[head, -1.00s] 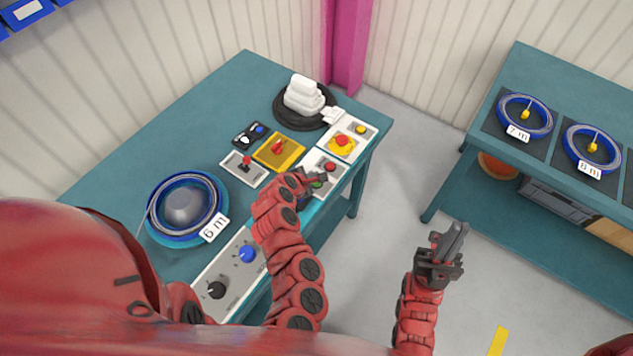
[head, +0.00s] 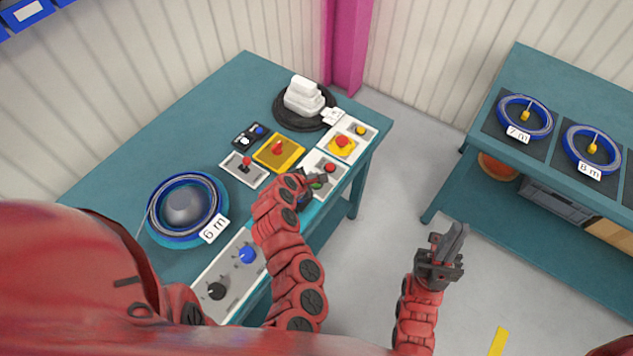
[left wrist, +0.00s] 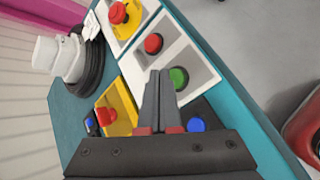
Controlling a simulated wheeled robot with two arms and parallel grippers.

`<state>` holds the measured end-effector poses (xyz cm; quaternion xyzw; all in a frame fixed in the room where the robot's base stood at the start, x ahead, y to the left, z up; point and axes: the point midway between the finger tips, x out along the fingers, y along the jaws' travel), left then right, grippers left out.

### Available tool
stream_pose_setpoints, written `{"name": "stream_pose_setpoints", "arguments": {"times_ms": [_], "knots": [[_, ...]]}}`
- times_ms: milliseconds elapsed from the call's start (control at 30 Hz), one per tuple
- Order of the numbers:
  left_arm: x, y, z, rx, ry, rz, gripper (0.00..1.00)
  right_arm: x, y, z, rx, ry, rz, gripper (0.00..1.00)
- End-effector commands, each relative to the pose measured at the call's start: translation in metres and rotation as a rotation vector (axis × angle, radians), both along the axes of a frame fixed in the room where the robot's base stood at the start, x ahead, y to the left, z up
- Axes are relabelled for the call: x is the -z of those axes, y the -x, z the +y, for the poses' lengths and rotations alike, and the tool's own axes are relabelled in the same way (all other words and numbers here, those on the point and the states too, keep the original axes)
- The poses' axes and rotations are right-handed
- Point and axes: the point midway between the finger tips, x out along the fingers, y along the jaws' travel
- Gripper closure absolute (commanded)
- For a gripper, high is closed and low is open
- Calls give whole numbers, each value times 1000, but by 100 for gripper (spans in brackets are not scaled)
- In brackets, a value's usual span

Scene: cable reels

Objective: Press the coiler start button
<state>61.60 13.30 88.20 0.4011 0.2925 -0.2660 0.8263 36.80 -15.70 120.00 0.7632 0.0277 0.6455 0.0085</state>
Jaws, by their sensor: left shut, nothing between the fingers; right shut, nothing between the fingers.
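A white panel (head: 337,172) at the table's right edge bears a red button (head: 330,168) and a green button (head: 316,185). In the left wrist view the green button (left wrist: 179,78) lies just right of my left gripper's tips, and the red button (left wrist: 153,44) lies beyond them. My left gripper (head: 320,179) is shut and empty over this panel; it also shows in the left wrist view (left wrist: 160,74). I cannot tell whether its tips touch the panel. The panel's labels are not readable. My right gripper (head: 458,233) is shut and empty over the floor, right of the table.
Beside the panel are a yellow plate with a red switch (head: 279,151) and a red mushroom button (head: 342,141). A reel marked 6 m (head: 185,208) and a knob panel (head: 231,270) lie nearer. A second table (head: 560,75) with reels stands at the right.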

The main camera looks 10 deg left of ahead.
Motion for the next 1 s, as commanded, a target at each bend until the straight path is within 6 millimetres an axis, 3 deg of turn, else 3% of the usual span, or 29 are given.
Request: {"name": "stream_pose_setpoints", "arguments": {"times_ms": [1000], "knots": [[9,0,0,0,0,0,100,8,0,0,0,0,0,100]]}}
